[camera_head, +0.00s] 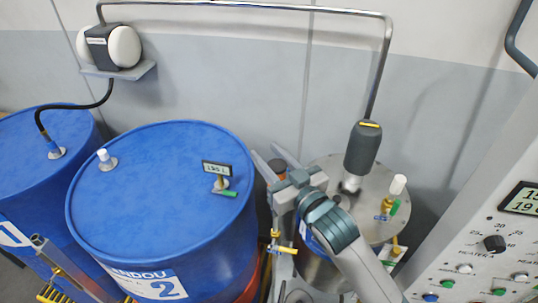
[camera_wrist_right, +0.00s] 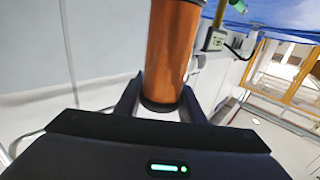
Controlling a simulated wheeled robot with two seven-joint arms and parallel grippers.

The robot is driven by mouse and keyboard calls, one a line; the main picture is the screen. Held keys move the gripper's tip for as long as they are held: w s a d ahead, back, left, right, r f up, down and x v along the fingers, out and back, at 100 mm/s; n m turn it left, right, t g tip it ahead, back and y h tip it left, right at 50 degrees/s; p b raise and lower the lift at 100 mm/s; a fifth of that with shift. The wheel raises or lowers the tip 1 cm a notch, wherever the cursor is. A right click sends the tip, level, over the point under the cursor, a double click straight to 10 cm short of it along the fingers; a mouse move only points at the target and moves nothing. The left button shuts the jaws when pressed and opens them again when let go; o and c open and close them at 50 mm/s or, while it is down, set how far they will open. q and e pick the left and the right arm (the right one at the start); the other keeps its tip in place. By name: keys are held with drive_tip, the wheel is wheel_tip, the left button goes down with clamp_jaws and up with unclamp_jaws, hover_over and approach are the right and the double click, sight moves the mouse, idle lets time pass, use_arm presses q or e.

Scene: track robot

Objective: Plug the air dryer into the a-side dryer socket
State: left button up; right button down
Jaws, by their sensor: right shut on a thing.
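My right gripper (camera_head: 269,156) is in the gap between blue drum 2 and the steel tank. It is shut on an orange cylinder with a black end, which I take to be the air dryer (camera_head: 278,166); only a small part shows in the head view. In the right wrist view the dryer (camera_wrist_right: 173,45) stands up between the two fingers (camera_wrist_right: 160,104), held near its black end, its far end cut off by the frame. I cannot pick out the a-side dryer socket. My left gripper is not in view.
Blue drum 2 (camera_head: 150,200) with a small display (camera_head: 217,168) stands left of the gripper. The steel tank (camera_head: 328,172), with a dark pump head (camera_head: 362,148) and pipe, stands right. A control panel (camera_head: 480,225) is at far right. The wall (camera_head: 240,75) is close behind.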

drive_tip(key=shift+f+b, duration=0.3)
drive_tip(key=shift+f, duration=0.25)
drive_tip(key=c, duration=1.1)
unclamp_jaws()
drive_tip(key=shift+s+d, duration=0.1)
drive_tip(key=shift+s, duration=0.05)
drive_tip(key=shift+s+d+f, duration=0.1)
drive_tip(key=shift+s, duration=0.05)
drive_tip(key=b+v, duration=0.4)
drive_tip(key=v, duration=0.6)
drive_tip(key=shift+f, duration=0.1)
drive_tip(key=p, duration=0.4)
approach(282, 176)
drive_tip(key=shift+v, duration=0.75)
